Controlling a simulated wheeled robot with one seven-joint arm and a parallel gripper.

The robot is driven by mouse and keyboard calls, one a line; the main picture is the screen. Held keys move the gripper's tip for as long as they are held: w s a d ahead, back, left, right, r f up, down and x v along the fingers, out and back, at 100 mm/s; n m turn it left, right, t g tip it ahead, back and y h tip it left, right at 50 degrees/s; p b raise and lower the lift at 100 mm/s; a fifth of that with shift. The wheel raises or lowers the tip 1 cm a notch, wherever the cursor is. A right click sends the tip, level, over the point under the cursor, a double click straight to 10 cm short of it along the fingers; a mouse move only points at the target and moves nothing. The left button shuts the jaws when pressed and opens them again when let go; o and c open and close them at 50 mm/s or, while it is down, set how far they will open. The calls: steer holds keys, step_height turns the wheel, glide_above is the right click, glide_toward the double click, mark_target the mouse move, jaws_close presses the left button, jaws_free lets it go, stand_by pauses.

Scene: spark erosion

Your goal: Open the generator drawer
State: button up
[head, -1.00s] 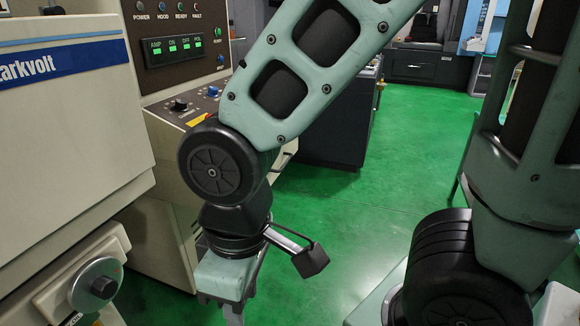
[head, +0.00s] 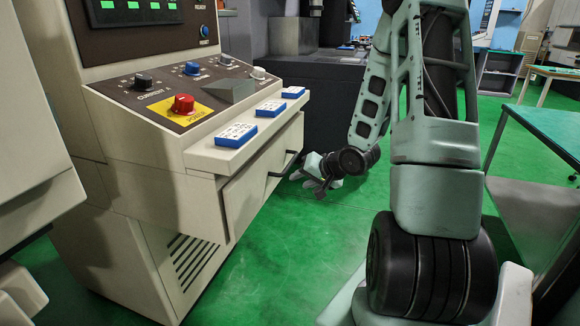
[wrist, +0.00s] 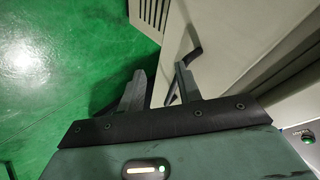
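The generator drawer (head: 258,178) is a beige front low on the cream cabinet, under a ledge. It looks closed. Its dark bar handle (head: 285,165) stands out from the front; the wrist view shows it (wrist: 193,55) beside and partly behind my right-hand finger. My gripper (head: 322,174) is just to the right of the handle in the head view, low over the floor. I cannot tell whether a finger touches the handle.
The generator's sloping panel (head: 185,95) carries knobs and a red power knob (head: 183,104). Several blue-and-white boxes (head: 236,134) lie on the ledge above the drawer. A table (head: 550,130) stands at the right. The green floor before the drawer is clear.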

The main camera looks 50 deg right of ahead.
mark_target(290, 162)
steer(key=s+d+r+m+t, duration=0.2)
steer(key=s+d+m+t, duration=0.4)
steer(key=w+f, duration=0.1)
steer(key=w, duration=0.4)
steer(key=w+f+b, duration=0.1)
steer(key=w, duration=0.5)
steer(key=w+f+b, duration=0.1)
steer(key=w, duration=0.4)
steer(key=shift+w+d+f, duration=0.15)
steer(key=shift+w+d, duration=0.05)
steer(key=shift+w, duration=0.1)
jaws_close()
